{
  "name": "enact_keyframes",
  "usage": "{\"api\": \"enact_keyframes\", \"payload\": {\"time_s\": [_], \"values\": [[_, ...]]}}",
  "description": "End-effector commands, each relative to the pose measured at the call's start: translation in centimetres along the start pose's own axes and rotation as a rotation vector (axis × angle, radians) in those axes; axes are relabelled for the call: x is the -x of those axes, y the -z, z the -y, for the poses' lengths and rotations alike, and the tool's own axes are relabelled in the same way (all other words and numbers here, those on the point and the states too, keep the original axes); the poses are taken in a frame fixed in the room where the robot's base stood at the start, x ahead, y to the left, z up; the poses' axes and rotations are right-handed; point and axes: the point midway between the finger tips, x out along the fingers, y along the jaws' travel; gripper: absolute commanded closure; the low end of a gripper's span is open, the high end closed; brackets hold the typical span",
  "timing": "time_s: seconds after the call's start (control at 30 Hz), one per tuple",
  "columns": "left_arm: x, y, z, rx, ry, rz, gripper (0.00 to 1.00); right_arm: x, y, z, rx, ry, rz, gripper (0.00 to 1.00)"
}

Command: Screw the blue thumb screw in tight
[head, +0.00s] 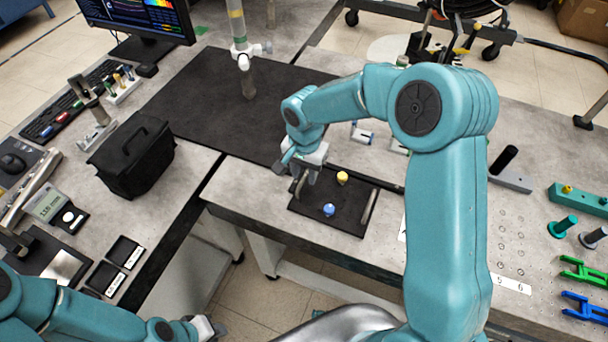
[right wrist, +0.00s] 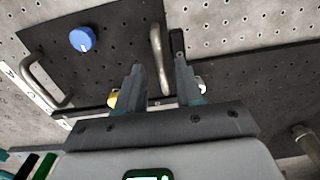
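The blue thumb screw (head: 329,210) stands on a dark plate (head: 316,217) near its front edge; it also shows at the upper left of the right wrist view (right wrist: 82,39). A yellow thumb screw (head: 342,178) is farther back on the plate, partly hidden by a finger in the right wrist view (right wrist: 112,98). My right gripper (head: 297,184) is at the plate's left handle. In the right wrist view its fingers (right wrist: 157,66) are apart, with the metal handle (right wrist: 156,48) showing between them; contact is unclear. My left gripper (head: 207,327) is low at the left, its fingers unclear.
A second handle (head: 370,207) stands at the plate's right edge. A black case (head: 133,155) is on the left table, with a gap between the tables. Green (head: 585,270) and blue (head: 584,308) tools lie at the far right. A white-jointed post (head: 240,55) stands behind.

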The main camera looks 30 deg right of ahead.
Motion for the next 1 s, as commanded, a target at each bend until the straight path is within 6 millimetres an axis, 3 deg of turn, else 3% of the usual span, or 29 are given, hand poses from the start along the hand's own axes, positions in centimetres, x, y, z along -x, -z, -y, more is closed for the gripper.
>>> {"api": "enact_keyframes", "payload": {"time_s": [0.2, 0.53, 0.57, 0.67, 1.0], "values": [[0.2, 0.0, -0.1, 0.000, 0.000, 0.000, 0.78, -2.4, 0.1, 0.1, 0.000, -0.001, 0.001, 0.64], [0.2, 0.0, -0.1, 0.000, 0.000, 0.000, 0.78, -2.9, 0.2, 0.2, 0.000, 0.000, 0.000, 0.64], [0.2, 0.0, -0.1, 0.000, 0.000, 0.000, 0.78, -2.9, 0.2, 0.2, 0.000, 0.000, 0.000, 0.67], [0.2, 0.0, -0.1, 0.000, 0.000, 0.000, 0.78, -2.9, 0.2, 0.2, 0.000, 0.000, 0.000, 1.00], [0.2, 0.0, -0.1, 0.000, 0.000, 0.000, 0.78, -2.8, 0.2, 0.2, 0.000, 0.000, 0.000, 1.00]]}}
